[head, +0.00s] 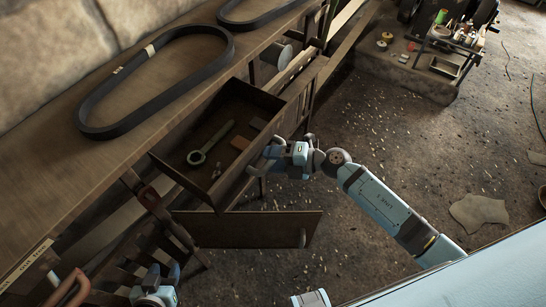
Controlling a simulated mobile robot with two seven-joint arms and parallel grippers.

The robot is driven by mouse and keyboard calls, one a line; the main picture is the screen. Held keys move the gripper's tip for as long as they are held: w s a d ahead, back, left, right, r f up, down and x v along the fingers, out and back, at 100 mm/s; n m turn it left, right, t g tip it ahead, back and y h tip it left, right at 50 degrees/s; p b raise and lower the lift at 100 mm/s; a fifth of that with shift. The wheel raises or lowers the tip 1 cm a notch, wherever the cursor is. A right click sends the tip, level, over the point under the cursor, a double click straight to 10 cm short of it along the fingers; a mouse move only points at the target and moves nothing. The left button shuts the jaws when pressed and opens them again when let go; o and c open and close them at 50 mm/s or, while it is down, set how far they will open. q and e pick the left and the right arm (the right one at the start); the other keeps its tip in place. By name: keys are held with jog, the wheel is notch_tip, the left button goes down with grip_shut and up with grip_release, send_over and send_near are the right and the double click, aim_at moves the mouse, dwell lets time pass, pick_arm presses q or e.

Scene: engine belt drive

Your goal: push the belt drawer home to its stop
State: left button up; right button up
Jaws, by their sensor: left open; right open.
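A dark wooden drawer (170,166) stands pulled out from under the bench, open at the top. A green ring-ended wrench (211,143) and small brown blocks (240,143) lie in it. My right gripper (265,162) is at the outer face of the drawer's front, open. Whether its fingers touch the front or a handle there cannot be told. My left gripper (157,275) is low at the bottom left, open and apart from the drawer; its arm is mostly out of view.
The bench top (60,165) carries a black belt loop (108,133) and part of a second belt (262,24). A wooden panel with a knob (240,229) juts out below the drawer. Cluttered machinery (445,45) stands at the back right. Gritty floor (400,150) is mostly open.

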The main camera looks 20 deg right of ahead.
aim_at(219, 136)
grip_shut()
jog(key=shift+w+a+r, duration=0.1)
jog(key=shift+w, duration=0.05)
jog(key=w+a, duration=0.1)
jog(key=w, duration=0.1)
jog(key=w+a, duration=0.2)
jog(key=w+a+p, duration=0.1)
jog(key=w, duration=0.1)
jog(key=shift+w+a+r, duration=0.1)
jog(key=shift+w+a, duration=0.05)
jog(key=shift+a, duration=0.25)
jog(key=w+a, duration=0.2)
jog(key=w, duration=0.1)
jog(key=w+a, duration=0.2)
jog(key=w+a+b, duration=0.1)
jog(key=w+a, duration=0.2)
jog(key=shift+w, duration=0.45)
